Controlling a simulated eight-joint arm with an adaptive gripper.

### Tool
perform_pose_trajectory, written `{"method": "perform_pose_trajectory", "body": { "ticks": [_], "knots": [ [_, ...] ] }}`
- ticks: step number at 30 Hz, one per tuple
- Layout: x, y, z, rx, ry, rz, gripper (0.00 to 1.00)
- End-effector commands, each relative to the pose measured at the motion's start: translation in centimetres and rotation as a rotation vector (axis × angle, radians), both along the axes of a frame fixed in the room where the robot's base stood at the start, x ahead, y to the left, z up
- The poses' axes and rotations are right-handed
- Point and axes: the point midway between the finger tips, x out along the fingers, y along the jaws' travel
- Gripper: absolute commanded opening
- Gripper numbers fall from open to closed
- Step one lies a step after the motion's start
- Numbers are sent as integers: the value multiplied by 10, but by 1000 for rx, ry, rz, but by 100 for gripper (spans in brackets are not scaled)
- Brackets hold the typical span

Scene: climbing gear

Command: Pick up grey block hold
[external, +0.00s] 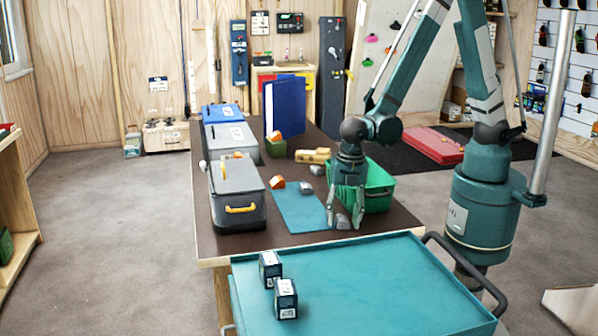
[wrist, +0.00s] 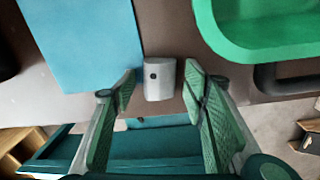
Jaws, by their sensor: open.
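A grey block hold (wrist: 159,80) with a dark round hole lies on the brown table near its front edge. In the wrist view it sits between and just beyond the fingertips of my gripper (wrist: 160,85). In the external view the grey block hold (external: 342,221) is low beside the fingers, partly covered by them. My gripper (external: 345,208) is open, pointing down, with nothing between its pads. Another grey piece (external: 317,170) lies farther back on the table.
A green bin (external: 380,190) stands close on the right of my gripper. A blue mat (external: 298,208) lies to the left. Grey lidded boxes (external: 237,176) line the left side. A teal cart (external: 370,285) with two small dark boxes stands in front.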

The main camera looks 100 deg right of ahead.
Motion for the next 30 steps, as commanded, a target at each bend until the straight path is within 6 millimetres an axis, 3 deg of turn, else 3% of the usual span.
{"method": "perform_pose_trajectory", "body": {
  "ticks": [17, 24, 30],
  "knots": [
    [0, 0, -1, 0, 0, 0, 44],
    [0, 0, -1, 0, 0, 0, 14],
    [0, 0, -1, 0, 0, 0, 14]
  ]
}}
